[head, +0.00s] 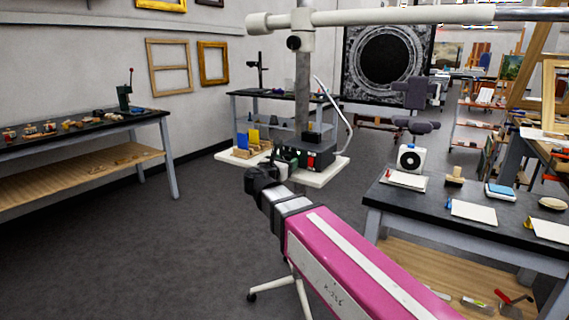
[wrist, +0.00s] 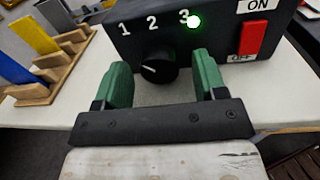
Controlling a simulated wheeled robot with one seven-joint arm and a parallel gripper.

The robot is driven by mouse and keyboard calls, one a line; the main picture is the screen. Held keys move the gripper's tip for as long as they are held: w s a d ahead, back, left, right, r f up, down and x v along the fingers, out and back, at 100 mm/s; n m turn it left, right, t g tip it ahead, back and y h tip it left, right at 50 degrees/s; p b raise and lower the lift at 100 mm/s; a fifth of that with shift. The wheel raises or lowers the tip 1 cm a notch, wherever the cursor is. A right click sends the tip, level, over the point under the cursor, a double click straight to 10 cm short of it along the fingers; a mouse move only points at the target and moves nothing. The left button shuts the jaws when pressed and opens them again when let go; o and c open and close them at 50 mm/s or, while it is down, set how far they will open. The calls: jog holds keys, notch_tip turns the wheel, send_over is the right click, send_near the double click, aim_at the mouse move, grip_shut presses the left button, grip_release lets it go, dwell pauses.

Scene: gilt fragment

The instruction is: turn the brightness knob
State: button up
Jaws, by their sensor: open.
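The brightness knob (wrist: 158,72) is a round black dial with a short white pointer mark, on the front of a black control box (wrist: 225,25). The pointer mark lies toward the left of the dial. The numbers 1, 2 and 3 are printed above the knob. My gripper (wrist: 162,63) has its two green fingers apart, one on each side of the knob. I cannot tell whether either finger touches it. In the head view my gripper (head: 284,158) is at the box (head: 319,155) on a white shelf, and the knob is hidden.
A lit green light (wrist: 194,21) and a red ON/OFF switch (wrist: 252,39) are on the box, right of the knob. A wooden rack (wrist: 60,65) with blue and yellow pieces stands to the left. A dark-topped table (head: 450,228) is at the right.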

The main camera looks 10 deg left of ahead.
jog(key=shift+c, duration=0.3)
jog(key=c, duration=0.9)
jog(key=shift+o, duration=0.2)
jog(key=shift+m, duration=0.8)
jog(key=o, duration=0.9)
jog(key=v, duration=1)
jog(key=shift+s+a, duration=0.15)
jog(key=shift+s, duration=0.25)
